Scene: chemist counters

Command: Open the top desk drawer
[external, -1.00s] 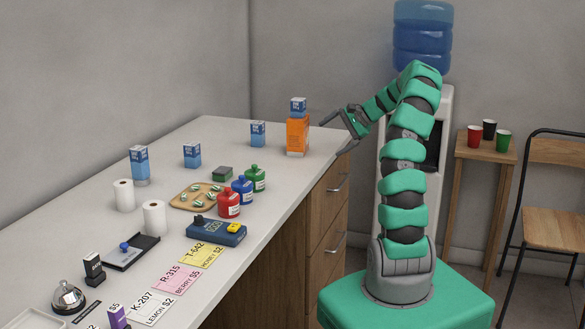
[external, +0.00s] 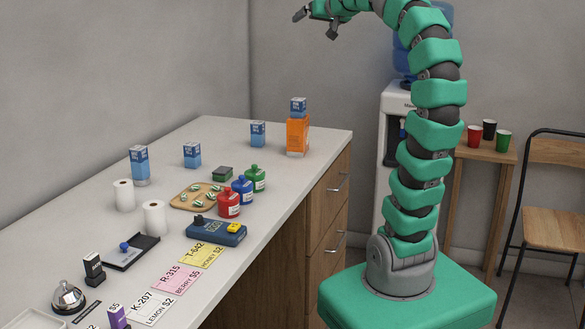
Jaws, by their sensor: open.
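The wooden desk has a stack of drawers at its right end. The top desk drawer (external: 327,198) is shut, flush with the desk front, with a metal bar handle (external: 338,184). A lower drawer (external: 326,243) below it is also shut. My gripper (external: 316,27) is at the top of the external view, high above the desk's far end and well away from the handle. Its fingers are apart and nothing is between them.
An orange box (external: 297,135) with a blue and white carton on top stands near the desk's far right corner. Red, blue and green bottles (external: 243,190) stand near the front edge. A water cooler (external: 396,110) and a small table with cups (external: 489,130) are behind my arm.

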